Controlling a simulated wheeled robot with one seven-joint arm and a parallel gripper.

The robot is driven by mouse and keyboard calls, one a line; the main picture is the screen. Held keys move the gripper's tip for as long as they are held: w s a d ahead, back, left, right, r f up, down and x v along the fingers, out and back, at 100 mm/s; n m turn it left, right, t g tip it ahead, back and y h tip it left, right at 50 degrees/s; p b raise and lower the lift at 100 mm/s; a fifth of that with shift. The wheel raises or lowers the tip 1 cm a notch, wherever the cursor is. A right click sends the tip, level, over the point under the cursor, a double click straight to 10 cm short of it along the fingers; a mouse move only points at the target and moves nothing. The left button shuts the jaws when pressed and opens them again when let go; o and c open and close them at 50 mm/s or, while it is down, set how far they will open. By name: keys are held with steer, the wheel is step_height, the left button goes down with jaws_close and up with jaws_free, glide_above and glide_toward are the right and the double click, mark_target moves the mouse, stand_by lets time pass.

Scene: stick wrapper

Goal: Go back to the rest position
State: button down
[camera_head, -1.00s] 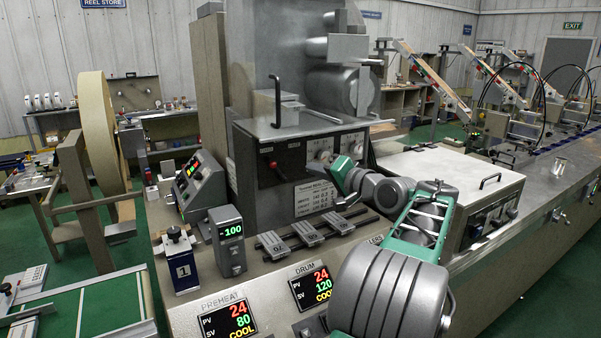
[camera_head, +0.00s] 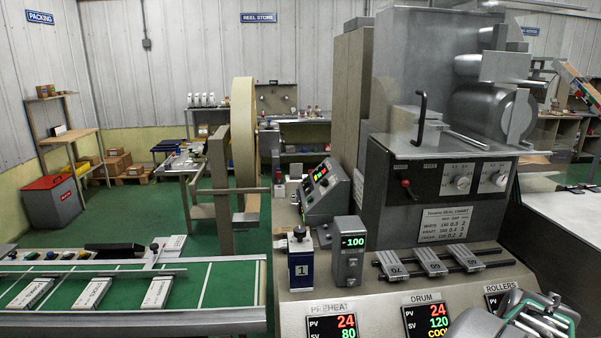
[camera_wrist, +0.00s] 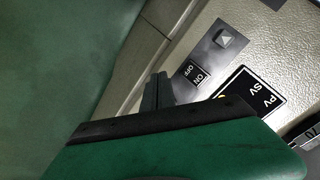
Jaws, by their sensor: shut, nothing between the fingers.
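My gripper (camera_wrist: 158,92) shows in the wrist view as dark fingers beyond a green and black housing. The fingers are together with nothing between them. They are over the front edge of the wrapping machine's beige panel, beside an ON/OFF switch plate (camera_wrist: 196,72) and apart from any loose object. In the head view, only a grey and green part of my arm (camera_head: 530,322) shows at the bottom right. The gripper itself is hidden there.
The wrapping machine (camera_head: 440,195) fills the right side, with PREHEAT and DRUM displays (camera_head: 426,320) in front. A conveyor (camera_head: 225,285) carrying several white packs (camera_head: 157,292) runs at left. A large reel (camera_head: 244,130) stands behind. Green floor (camera_head: 100,220) is open at the left.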

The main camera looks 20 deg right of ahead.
steer(key=w+a+r+n, duration=0.2)
steer(key=w+a+n, duration=0.1)
steer(key=a, duration=0.9)
steer(key=w+a+r+n, duration=0.2)
steer(key=a+n, duration=0.3)
steer(key=a, duration=0.7)
steer(key=w+a+r+n, duration=0.2)
steer(key=w+a+n, duration=0.2)
steer(key=a, duration=0.8)
steer(key=shift+w+a+r+t+y, duration=0.2)
steer(key=shift+w+a+t+y, duration=0.05)
steer(key=shift+w+t+y, duration=0.15)
